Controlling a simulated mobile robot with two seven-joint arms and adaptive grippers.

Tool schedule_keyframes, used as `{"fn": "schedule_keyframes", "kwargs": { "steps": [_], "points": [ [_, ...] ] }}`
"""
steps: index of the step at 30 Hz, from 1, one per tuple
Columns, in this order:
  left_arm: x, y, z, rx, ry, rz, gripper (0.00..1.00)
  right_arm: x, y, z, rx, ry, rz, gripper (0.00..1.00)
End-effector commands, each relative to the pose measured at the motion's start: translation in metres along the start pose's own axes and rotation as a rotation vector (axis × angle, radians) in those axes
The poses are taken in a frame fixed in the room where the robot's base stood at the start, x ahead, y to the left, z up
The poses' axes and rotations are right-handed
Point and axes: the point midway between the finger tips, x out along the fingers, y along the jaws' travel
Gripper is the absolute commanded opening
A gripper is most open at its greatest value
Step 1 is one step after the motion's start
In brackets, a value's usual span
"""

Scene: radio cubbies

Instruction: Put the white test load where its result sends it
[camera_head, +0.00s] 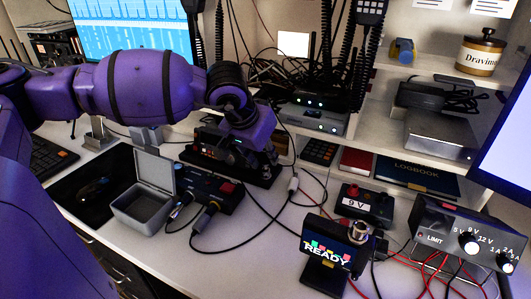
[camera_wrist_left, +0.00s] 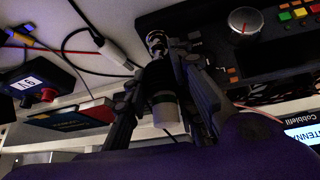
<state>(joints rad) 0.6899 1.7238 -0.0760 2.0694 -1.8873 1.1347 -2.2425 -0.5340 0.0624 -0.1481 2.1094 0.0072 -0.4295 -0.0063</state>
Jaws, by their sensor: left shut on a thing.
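My left gripper (camera_wrist_left: 163,72) is shut on a small cylinder, the white test load (camera_wrist_left: 166,113), whose pale end shows between the fingers in the left wrist view. A shiny metal connector shows just beyond the fingertips; I cannot tell whether it joins the load to anything. In the head view my left arm reaches over the black radio (camera_head: 215,150), and its wrist hides the load and fingers. The small tester reading READY (camera_head: 326,256) stands at the front with a metal socket on top. My right gripper is not in view.
An open grey box (camera_head: 140,212) stands left of a cabled black unit (camera_head: 214,192). A 9 V box (camera_head: 365,204) and a power supply (camera_head: 468,236) stand at the right. Shelves (camera_head: 400,140) rise behind. Cables cross the desk.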

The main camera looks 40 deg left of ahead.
Motion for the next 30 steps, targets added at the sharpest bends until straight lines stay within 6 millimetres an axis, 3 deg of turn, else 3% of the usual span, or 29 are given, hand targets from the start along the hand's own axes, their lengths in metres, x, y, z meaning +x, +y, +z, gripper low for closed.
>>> {"fn": "schedule_keyframes", "kwargs": {
  "steps": [8,9,13,30],
  "points": [
    [0.007,-0.001,0.004,0.0,-0.002,-0.001,0.0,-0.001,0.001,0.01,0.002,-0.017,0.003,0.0],
    [0.006,-0.001,0.004,-0.001,-0.001,-0.001,0.28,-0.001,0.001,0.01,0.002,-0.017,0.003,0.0],
    [0.006,-0.001,0.004,-0.001,-0.002,-0.003,0.45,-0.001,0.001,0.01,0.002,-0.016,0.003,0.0],
    [0.007,-0.002,0.005,-0.002,-0.006,-0.005,0.46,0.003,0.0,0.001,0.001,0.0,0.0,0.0]
  ]
}}
